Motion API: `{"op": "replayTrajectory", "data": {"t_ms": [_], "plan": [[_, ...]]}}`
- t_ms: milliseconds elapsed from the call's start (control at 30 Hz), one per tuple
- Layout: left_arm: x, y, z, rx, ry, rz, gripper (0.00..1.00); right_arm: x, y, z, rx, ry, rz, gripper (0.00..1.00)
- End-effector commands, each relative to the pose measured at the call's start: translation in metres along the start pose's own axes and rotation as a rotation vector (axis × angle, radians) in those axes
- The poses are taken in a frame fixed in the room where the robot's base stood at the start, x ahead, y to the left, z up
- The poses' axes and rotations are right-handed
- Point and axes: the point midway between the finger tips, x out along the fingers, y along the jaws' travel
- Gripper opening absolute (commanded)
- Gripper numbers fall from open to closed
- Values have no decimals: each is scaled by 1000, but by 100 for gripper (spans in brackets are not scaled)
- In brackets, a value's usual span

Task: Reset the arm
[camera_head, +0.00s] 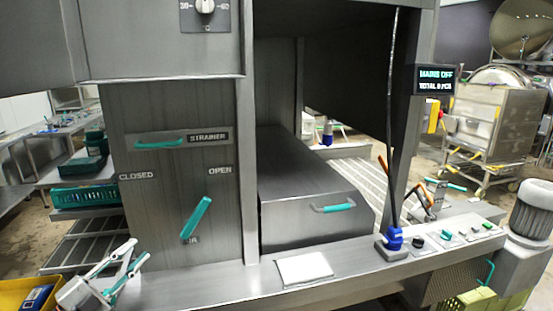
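My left gripper (137,251), white and grey with teal parts, is at the lower left, in front of the steel panel. Its two fingers are apart with nothing seen between them. My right gripper cannot be made out. The steel machine front has a teal lever (196,219) tilted between the CLOSED and OPEN labels, its top toward OPEN. A teal handle (160,144) sits beside the STRAINER label. No separate object called an arm can be picked out.
A steel ledge (220,287) runs along the front, bearing a white sheet (304,268), a blue base (393,240) with a tall black rod, and several controls (447,235). A steel box (315,222) with a teal handle stands behind. A yellow bin (14,291) is lower left.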

Motion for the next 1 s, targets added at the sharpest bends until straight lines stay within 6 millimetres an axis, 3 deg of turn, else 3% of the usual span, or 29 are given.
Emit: {"op": "replayTrajectory", "data": {"t_ms": [33,200,367,500,700,833,1000], "plan": [[-12,38,-3,-89,-62,21,25,0,0,-1,0,1,0,40],[-58,145,-17,-353,-279,96,25,0,0,-2,-1,3,0,40],[-111,236,-49,-595,-493,172,25,0,0,-2,-1,3,0,40],[-160,301,-88,-787,-674,239,25,0,0,-1,-1,2,0,40],[-208,353,-136,-964,-852,305,25,0,0,0,-1,1,0,40],[-221,364,-149,-1009,-899,323,25,0,0,1,-1,-1,0,40],[-222,366,-150,-1013,-906,327,25,0,0,2,-1,-3,0,40]]}}
